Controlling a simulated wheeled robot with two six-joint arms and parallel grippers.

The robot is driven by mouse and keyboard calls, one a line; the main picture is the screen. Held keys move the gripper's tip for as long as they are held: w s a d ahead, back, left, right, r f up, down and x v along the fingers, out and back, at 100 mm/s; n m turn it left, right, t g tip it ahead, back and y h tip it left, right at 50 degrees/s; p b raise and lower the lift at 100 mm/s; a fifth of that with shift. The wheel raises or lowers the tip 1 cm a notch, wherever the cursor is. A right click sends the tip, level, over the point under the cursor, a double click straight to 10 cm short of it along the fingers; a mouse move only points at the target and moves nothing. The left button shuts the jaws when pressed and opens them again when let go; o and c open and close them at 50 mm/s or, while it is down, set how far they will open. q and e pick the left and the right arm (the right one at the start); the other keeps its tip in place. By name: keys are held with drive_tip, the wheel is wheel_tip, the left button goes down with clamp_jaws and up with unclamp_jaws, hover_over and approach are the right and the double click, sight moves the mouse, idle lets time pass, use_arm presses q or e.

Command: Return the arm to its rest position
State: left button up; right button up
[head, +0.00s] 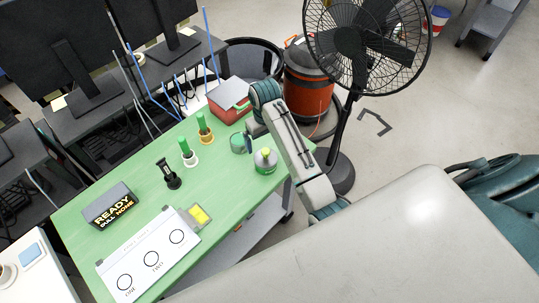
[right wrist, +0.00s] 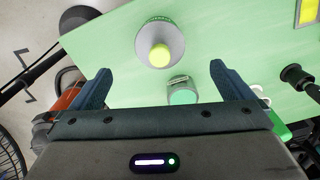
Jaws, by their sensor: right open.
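My right arm reaches over the far right part of the green table (head: 130,190) in the head view. My right gripper (head: 242,142) is pointed down over the table there, and its fingers are mostly hidden. In the right wrist view my right gripper (right wrist: 160,85) is open, its two dark fingers wide apart with nothing held between them. A grey round part with a yellow-green top (right wrist: 160,50) stands on the table beyond the fingertips. It also shows in the head view (head: 265,160), beside my arm. My left gripper is not in view.
A white board with circles (head: 150,262), a black sign (head: 110,208), a black stand (head: 168,174) and green-topped parts (head: 187,153) are on the table. A red box (head: 229,100) is at its far edge. A fan (head: 367,40) and orange bin (head: 308,88) stand beyond.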

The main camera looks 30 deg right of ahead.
drive_tip(key=shift+w+r, duration=0.1)
drive_tip(key=shift+r, duration=0.6)
drive_tip(key=shift+w, duration=0.2)
drive_tip(key=s+d+f+t, duration=0.15)
drive_tip(key=s+f, duration=0.25)
drive_tip(key=s, duration=1.2)
drive_tip(key=s+r+t, duration=0.1)
drive_tip(key=s+r, duration=0.2)
drive_tip(key=s, duration=0.4)
drive_tip(key=s+r+t, duration=0.1)
drive_tip(key=s+r, duration=0.1)
drive_tip(key=s, duration=0.6)
drive_tip(key=d+f+g+b, duration=0.25)
drive_tip(key=f+b, duration=0.55)
drive_tip(key=f, duration=3.1)
use_arm(q)
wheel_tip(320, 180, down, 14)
drive_tip(key=b, duration=0.6)
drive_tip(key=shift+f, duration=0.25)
use_arm(e)
drive_tip(key=s+d+f, duration=0.1)
drive_tip(key=s+f, duration=0.8)
drive_tip(key=f, duration=0.3)
drive_tip(key=s+f, duration=0.9)
drive_tip(key=f, duration=0.3)
drive_tip(key=shift+s+d+f+h, duration=0.3)
drive_tip(key=shift+d+f, duration=0.05)
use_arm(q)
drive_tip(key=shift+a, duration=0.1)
